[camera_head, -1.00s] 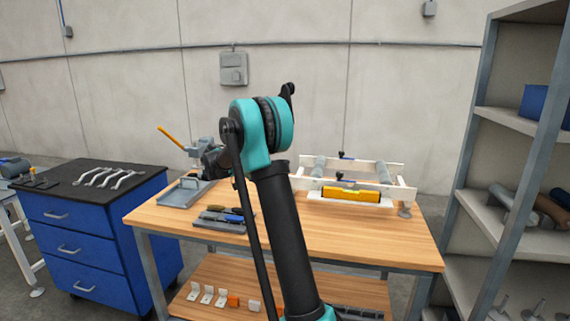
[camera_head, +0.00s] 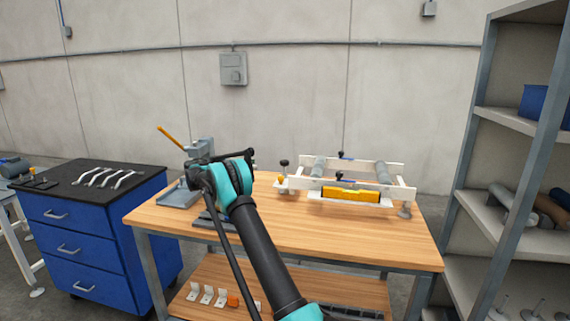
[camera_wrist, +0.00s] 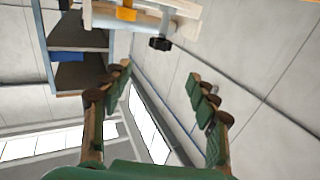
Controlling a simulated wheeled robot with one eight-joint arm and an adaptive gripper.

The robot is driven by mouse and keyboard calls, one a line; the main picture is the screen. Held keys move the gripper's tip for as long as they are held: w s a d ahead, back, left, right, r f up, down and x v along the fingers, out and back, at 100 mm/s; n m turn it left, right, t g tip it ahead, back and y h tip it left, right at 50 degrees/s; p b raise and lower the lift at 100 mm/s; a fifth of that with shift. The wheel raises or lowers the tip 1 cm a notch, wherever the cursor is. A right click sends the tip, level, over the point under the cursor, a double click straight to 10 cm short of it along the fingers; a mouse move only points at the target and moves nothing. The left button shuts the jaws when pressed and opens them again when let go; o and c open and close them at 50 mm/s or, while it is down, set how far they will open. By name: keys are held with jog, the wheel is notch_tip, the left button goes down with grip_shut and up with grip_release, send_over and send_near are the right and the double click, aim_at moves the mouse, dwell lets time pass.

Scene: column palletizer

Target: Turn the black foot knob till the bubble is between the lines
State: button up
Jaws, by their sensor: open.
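The black foot knob (camera_head: 284,163) stands upright at the left end of a white roller frame (camera_head: 410,193) on the workbench. A black knob also shows in the wrist view (camera_wrist: 160,43), beside a pale frame end, beyond and between my fingertips. A yellow level (camera_head: 351,194) lies along the front of the frame; its bubble and lines are too small to make out. My gripper (camera_wrist: 158,78) is open and empty, its green-padded fingers apart from the knob.
The wooden bench top (camera_head: 310,232) is clear in front of the frame. A grey vise-like tool (camera_head: 180,193) is at the bench's left. A blue drawer cabinet (camera_head: 95,230) stands left, and a grey shelf rack (camera_head: 500,150) rises at the right.

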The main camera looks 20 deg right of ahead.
aim_at(285, 161)
jog(key=d, duration=0.5)
jog(key=s+d, duration=0.1)
jog(key=d, duration=0.4)
jog(key=s+d, duration=0.1)
jog(key=d, duration=0.5)
jog(key=c, duration=1.2)
jog(key=shift+n+t, duration=0.3)
jog(key=shift+t, duration=0.2)
jog(key=n+t, duration=0.3)
jog(key=t, duration=0.2)
jog(key=shift+n+t+y, duration=0.9)
jog(key=shift+n+t, duration=0.7)
jog(key=shift+t, duration=0.6)
jog(key=shift+w+a+t, duration=0.1)
jog(key=shift+t, duration=0.2)
jog(key=o, duration=1.2)
